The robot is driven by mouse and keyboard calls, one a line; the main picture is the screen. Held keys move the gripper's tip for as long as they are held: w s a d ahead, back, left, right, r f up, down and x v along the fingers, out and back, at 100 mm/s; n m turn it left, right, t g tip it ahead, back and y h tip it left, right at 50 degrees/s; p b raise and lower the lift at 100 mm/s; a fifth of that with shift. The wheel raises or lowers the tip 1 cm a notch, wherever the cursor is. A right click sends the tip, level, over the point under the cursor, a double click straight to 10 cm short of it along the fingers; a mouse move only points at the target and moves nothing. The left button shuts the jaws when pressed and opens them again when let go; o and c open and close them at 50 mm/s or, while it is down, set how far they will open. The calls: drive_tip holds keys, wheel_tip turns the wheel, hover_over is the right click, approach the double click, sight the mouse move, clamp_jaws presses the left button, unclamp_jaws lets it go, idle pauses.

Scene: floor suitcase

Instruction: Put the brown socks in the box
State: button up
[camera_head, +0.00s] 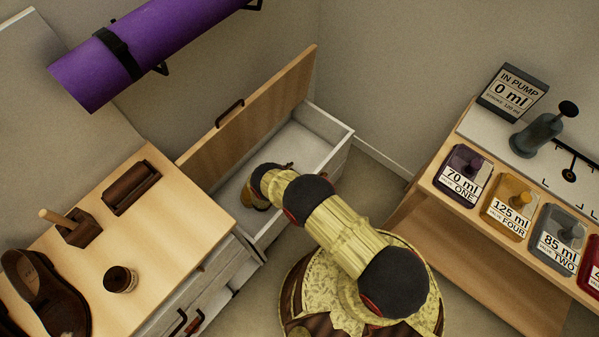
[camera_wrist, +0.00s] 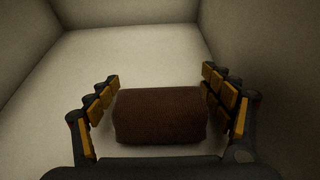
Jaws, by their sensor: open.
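The brown socks (camera_wrist: 160,117), a rolled dark brown bundle, lie on a pale floor between pale walls in the wrist view. The box has a white inside and a raised wooden lid (camera_head: 250,113) with a dark handle. The socks are hidden there by my arm.
A wooden cabinet top (camera_head: 165,235) at the left holds a shoe (camera_head: 45,290), a brush (camera_head: 130,188), a small jar (camera_head: 120,279) and a wooden holder (camera_head: 78,228). A shelf (camera_head: 450,195) with labelled bottles stands at the right. A purple mat (camera_head: 150,45) hangs above.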

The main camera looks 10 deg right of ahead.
drive_tip(key=p+v, duration=0.1)
drive_tip(key=v, duration=0.6)
drive_tip(key=shift+s+a+r+p, duration=0.1)
drive_tip(key=shift+a+p, duration=0.1)
drive_tip(key=shift+p, duration=0.2)
